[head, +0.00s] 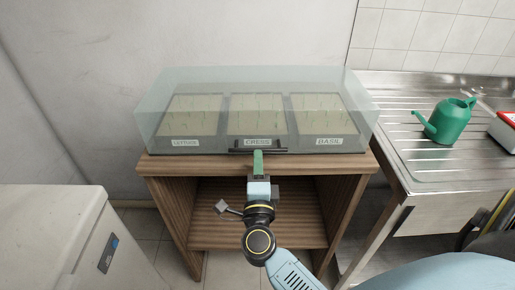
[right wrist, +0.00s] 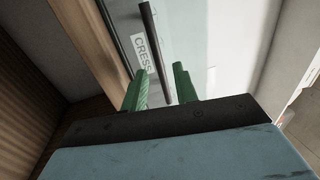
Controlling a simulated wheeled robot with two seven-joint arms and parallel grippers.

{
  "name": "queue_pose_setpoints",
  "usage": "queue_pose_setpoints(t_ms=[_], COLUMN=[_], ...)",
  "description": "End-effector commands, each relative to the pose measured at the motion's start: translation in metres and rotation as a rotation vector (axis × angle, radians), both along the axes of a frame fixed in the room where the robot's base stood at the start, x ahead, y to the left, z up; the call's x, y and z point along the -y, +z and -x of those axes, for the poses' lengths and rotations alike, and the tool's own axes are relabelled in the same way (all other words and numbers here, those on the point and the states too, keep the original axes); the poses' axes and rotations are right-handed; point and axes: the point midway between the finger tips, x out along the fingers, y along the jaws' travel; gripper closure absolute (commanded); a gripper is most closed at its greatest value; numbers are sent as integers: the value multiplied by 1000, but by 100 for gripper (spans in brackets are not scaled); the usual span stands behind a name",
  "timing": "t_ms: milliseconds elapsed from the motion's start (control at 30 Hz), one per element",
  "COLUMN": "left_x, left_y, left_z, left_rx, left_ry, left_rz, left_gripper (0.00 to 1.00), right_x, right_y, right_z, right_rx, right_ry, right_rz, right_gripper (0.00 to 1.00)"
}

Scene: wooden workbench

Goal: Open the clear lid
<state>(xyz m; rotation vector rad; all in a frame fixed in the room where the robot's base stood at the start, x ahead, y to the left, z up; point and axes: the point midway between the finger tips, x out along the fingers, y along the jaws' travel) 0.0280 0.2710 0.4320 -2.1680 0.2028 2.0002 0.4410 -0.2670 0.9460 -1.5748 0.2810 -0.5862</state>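The clear lid (head: 255,78) is a see-through box-shaped cover, closed over three seed trays labelled LETTUCE, CRESS and BASIL. Its dark bar handle (head: 260,150) runs along the front edge below the CRESS label. My right gripper (head: 258,155) is at the front of the lid, by the middle of the handle. In the right wrist view its green fingers (right wrist: 160,84) are apart, with the dark handle bar (right wrist: 150,30) seen between them. I cannot tell whether a finger touches the bar. My left gripper is not in view.
The lid and trays stand on a wooden bench (head: 160,166) with an open shelf below. A steel sink counter (head: 400,150) with a green watering can (head: 447,122) is at the right. A white cabinet (head: 50,225) stands at the front left. A wall is behind.

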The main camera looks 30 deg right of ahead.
Motion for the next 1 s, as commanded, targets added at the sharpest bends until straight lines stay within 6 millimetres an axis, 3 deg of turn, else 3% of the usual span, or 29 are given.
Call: queue_pose_setpoints(t_ms=[100, 300, 667, 900, 1000], left_x=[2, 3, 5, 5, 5], left_y=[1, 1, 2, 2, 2], left_z=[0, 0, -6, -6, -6], left_rx=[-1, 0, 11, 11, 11], left_ry=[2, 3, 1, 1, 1], left_rz=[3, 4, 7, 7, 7], left_gripper=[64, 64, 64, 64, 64], right_x=[11, 22, 25, 25, 25], right_y=[5, 9, 9, 9, 9], right_z=[-19, -37, -41, -41, -41], right_rx=[1, 0, -2, -1, -1], right_ry=[0, 2, 1, 2, 2], right_rz=[2, 2, 1, 2, 1], right_gripper=[71, 71, 71, 100, 100])
